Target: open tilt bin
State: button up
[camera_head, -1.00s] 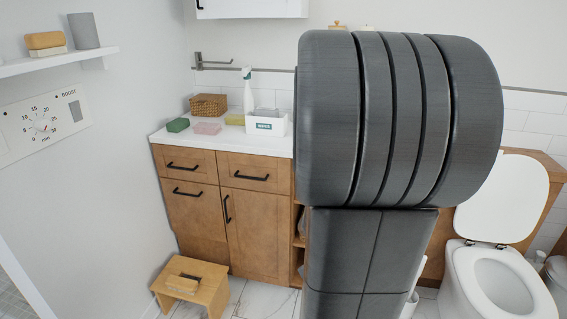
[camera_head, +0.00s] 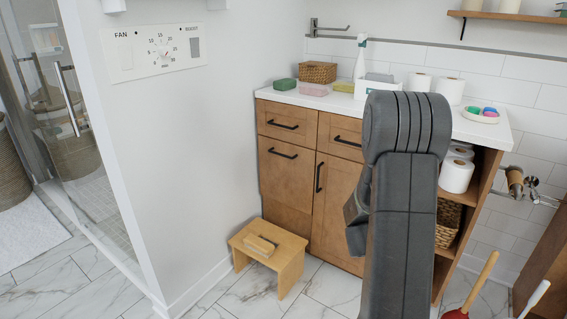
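A wooden vanity cabinet (camera_head: 330,205) stands against the far wall. Its lower left front (camera_head: 285,190) has a horizontal black handle (camera_head: 283,153) near its top edge and looks shut; it may be the tilt bin. A drawer (camera_head: 287,122) with a like handle sits above it, also shut. To its right is a door (camera_head: 333,200) with a vertical black handle (camera_head: 319,177). My dark grey arm stands in front of the cabinet's right part and hides some of it. My gripper cannot be made out; the arm's far end is hidden behind its own links.
A small wooden step stool (camera_head: 268,250) stands on the floor before the cabinet's left part. A wall (camera_head: 200,150) bounds the left side. A plunger (camera_head: 475,285) stands at lower right. Tiled floor (camera_head: 215,300) is clear in front of the stool.

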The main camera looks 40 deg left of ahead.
aim_at(288, 170)
jog(key=i+j+u, duration=0.65)
jog(key=j+u, duration=0.15)
jog(key=i+j+u, duration=0.2)
jog(key=i+u, duration=0.2)
